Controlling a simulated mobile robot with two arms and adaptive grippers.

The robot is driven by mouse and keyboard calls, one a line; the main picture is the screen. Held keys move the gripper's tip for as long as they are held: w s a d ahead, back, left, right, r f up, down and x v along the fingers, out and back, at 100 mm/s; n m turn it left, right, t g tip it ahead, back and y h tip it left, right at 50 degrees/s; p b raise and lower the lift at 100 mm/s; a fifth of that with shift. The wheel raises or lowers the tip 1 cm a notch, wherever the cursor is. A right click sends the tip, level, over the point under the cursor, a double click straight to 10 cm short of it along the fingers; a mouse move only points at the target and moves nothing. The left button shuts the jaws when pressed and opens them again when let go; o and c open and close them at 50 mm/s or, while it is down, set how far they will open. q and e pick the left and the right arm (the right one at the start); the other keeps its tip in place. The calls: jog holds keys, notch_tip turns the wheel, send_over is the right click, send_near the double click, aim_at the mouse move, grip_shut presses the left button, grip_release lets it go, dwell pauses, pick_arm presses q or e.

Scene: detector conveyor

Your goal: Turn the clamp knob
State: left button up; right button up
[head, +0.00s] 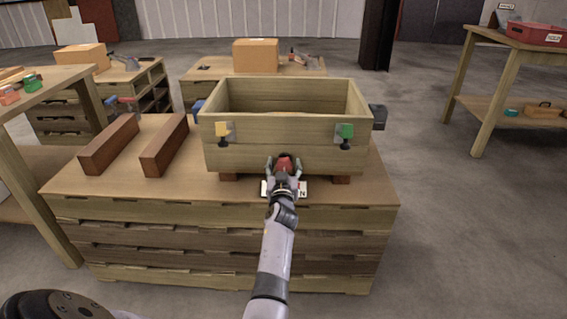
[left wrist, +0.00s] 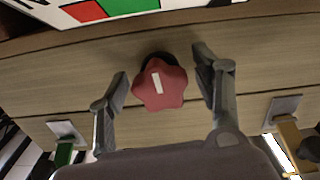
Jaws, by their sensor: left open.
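The clamp knob (head: 284,163) is red and sits on the front wall of a wooden crate (head: 240,159), low and near the middle. In the left wrist view the knob (left wrist: 160,86) has a lobed rim, a white bar mark on its face and a dark base behind it. My left gripper (head: 284,170) is in front of the knob. In the left wrist view its fingers (left wrist: 163,80) are open, one on each side of the knob, with gaps between them and it. My right gripper is not in view.
A yellow latch (head: 222,129) and a green latch (head: 345,131) flank the knob on the crate wall. A label plate (head: 267,188) lies below it on the workbench (head: 110,193). Two brown wooden bars (head: 109,145) lie at the left. The bench's front right is clear.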

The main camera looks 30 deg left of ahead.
pick_arm(q)
jog(key=shift+r, duration=0.1)
jog(key=shift+c, duration=0.6)
jog(key=c, duration=1.1)
